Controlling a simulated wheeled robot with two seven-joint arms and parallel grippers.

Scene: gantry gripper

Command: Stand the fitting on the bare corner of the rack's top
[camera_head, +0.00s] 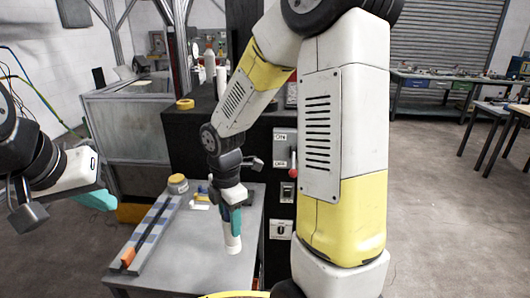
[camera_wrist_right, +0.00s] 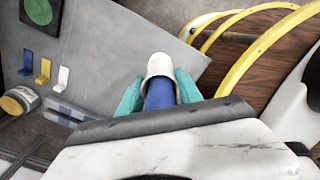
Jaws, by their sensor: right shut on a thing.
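The fitting (camera_head: 233,243) is a white, tube-like piece with a blue part that shows in the right wrist view (camera_wrist_right: 160,94). My right gripper (camera_head: 235,218) is shut on it, with teal fingers on both sides. The fitting points down over the grey table's right part; I cannot tell whether it touches. What looks like the rack is a black unit (camera_head: 180,133) behind the table. Its top carries a yellow tape roll and bottles, and my right arm hides part of it. My left gripper (camera_head: 97,200) is at the far left, away from the table, its jaw opening unclear.
The grey table (camera_head: 190,262) holds a long rail (camera_head: 150,235) with an orange end, a yellow-lidded jar (camera_head: 178,184) and small coloured hooks (camera_wrist_right: 44,72). A yellow tape roll (camera_head: 185,104) and bottles (camera_head: 209,60) stand behind.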

